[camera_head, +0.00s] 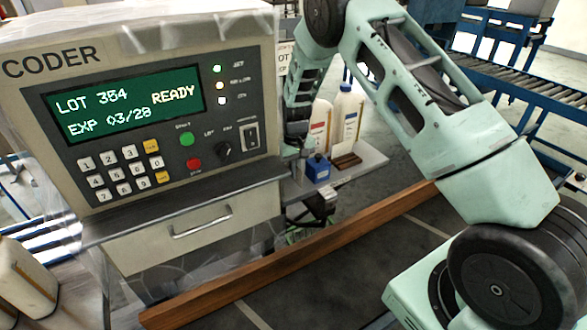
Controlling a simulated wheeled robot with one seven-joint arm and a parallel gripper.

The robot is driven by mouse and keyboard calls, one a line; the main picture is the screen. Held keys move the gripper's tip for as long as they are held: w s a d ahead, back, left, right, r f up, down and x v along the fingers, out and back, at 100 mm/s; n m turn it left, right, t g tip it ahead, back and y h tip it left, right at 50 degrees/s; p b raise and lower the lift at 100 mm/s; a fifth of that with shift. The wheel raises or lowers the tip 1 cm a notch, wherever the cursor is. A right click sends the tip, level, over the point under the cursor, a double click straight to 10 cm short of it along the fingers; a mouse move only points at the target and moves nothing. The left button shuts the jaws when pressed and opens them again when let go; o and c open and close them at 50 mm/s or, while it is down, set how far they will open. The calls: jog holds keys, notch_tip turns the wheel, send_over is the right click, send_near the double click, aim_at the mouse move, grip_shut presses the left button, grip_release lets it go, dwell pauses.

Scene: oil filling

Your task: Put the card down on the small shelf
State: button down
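The small shelf (372,158) is a light grey ledge to the right of the coder cabinet. On it stand two white bottles, one with a red label (319,122) and one with a yellowish label (346,115). A small blue container (318,169) and a brown slotted block (347,161) are in front of them. My gripper (303,151) points down at the shelf's left end, beside the blue container and close to the cabinet. Its fingers are small and dark here, so I cannot tell whether they are open or shut. I cannot make out a card.
The coder cabinet (262,40) fills the left, its screen (125,103) reading LOT 354, EXP 03/28, READY. A drawer (200,225) is below. A roller conveyor (510,70) is at back right. The shelf's right end is bare.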

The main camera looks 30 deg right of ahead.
jog(key=shift+a+f+p, duration=0.1)
jog(key=shift+f+p, duration=0.05)
jog(key=shift+p, duration=0.25)
jog(key=shift+w+f, duration=0.1)
jog(key=shift+f, duration=0.2)
jog(key=shift+f, duration=0.15)
jog(key=c, duration=1.7)
grip_release()
notch_tip(320, 180, up, 12)
jog(key=b, duration=0.4)
jog(key=shift+r, duration=0.2)
